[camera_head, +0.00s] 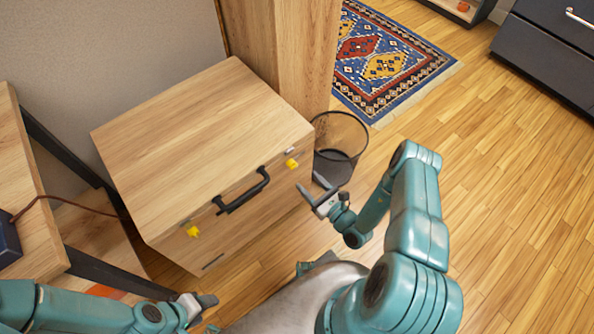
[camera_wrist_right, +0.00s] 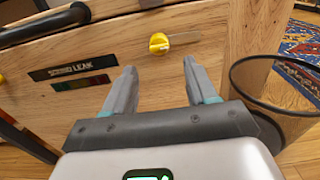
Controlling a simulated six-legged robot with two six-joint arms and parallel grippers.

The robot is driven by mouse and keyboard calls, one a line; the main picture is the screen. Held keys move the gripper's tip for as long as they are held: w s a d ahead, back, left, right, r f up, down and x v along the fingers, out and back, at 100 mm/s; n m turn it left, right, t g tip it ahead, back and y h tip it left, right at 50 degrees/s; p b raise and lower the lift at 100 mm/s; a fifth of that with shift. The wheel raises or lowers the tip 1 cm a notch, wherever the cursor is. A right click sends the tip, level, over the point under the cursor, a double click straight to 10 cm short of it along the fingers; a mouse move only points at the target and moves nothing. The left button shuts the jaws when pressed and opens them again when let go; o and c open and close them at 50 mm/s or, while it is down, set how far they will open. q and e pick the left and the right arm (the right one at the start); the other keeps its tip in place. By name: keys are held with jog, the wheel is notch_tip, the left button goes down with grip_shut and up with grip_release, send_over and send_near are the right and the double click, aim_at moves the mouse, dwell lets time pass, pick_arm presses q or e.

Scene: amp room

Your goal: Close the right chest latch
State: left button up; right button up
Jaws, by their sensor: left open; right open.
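The wooden chest (camera_head: 200,140) stands with its lid down, a black handle (camera_head: 242,191) on its front edge. The right yellow latch (camera_head: 292,163) is on the chest's front, right of the handle; it also shows in the right wrist view (camera_wrist_right: 158,43), above and between my fingertips. The left yellow latch (camera_head: 193,231) is left of the handle. My right gripper (camera_head: 318,194) is open and empty, in front of the chest and apart from the right latch. My left gripper (camera_head: 198,304) is open and empty, low in front of the chest's left part.
A dark mesh wastebasket (camera_head: 338,150) stands right of the chest, close to my right gripper. A wooden table (camera_head: 30,215) with a dark frame is at the left. A patterned rug (camera_head: 385,55) lies behind.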

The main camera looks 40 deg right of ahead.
aim_at(292, 165)
jog(key=w, duration=0.7)
jog(key=shift+a+b, duration=0.25)
jog(key=shift+b, duration=0.1)
jog(key=c, duration=1.1)
